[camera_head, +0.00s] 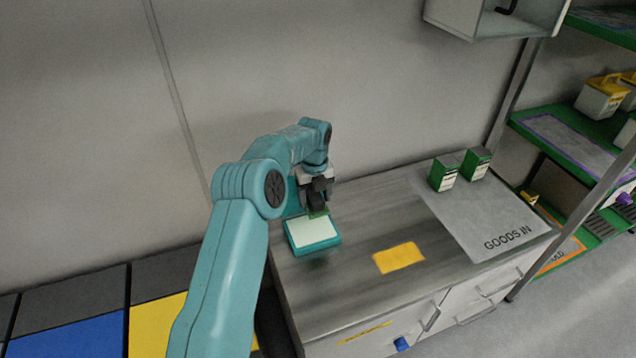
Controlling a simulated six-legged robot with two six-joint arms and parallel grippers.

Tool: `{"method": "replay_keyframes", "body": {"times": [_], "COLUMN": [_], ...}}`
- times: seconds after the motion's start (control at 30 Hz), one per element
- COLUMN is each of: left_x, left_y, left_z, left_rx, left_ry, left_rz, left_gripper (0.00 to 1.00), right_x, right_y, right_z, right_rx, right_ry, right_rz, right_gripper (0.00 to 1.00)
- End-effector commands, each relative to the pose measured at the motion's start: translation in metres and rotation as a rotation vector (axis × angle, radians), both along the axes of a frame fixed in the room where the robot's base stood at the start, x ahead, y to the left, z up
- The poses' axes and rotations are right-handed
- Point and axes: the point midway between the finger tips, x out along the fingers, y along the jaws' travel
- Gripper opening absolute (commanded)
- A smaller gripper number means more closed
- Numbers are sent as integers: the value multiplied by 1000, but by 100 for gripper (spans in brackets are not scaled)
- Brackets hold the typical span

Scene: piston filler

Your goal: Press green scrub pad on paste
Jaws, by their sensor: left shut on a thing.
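My left arm comes in from the lower left and reaches over the metal bench. My left gripper (318,205) points down and is shut on the green scrub pad (318,214), of which only a thin green edge shows below the fingers. Under and in front of it lies a teal tray (315,249) with a pale, whitish-green surface that looks like the paste (312,232). The pad is at the far edge of the paste; I cannot tell whether it touches. My right gripper is not in view.
The metal bench (350,290) carries a yellow patch (399,258) right of the tray. Two green-and-white boxes (443,173) (476,163) stand on a grey "GOODS IN" mat (480,215). Green shelves (560,125) stand at the right. The wall is behind the bench.

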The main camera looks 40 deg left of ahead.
Motion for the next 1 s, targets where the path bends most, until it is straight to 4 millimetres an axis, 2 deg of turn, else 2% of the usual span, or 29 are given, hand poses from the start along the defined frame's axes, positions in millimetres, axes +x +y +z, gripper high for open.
{"method": "replay_keyframes", "body": {"times": [0.1, 0.33, 0.47, 0.8, 1.0], "left_x": [-7, -12, -12, -12, -11], "left_y": [0, 2, 2, 2, 2], "left_z": [-14, -26, -35, -73, -83], "left_rx": [-1, 0, 0, 0, 1], "left_ry": [3, -1, 0, -1, 0], "left_rz": [2, 10, 10, 13, 13], "left_gripper": [41, 41, 41, 41, 41], "right_x": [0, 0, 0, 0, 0], "right_y": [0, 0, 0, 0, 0], "right_z": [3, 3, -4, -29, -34], "right_rx": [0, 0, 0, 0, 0], "right_ry": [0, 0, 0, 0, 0], "right_rz": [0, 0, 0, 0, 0], "right_gripper": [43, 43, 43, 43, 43]}}
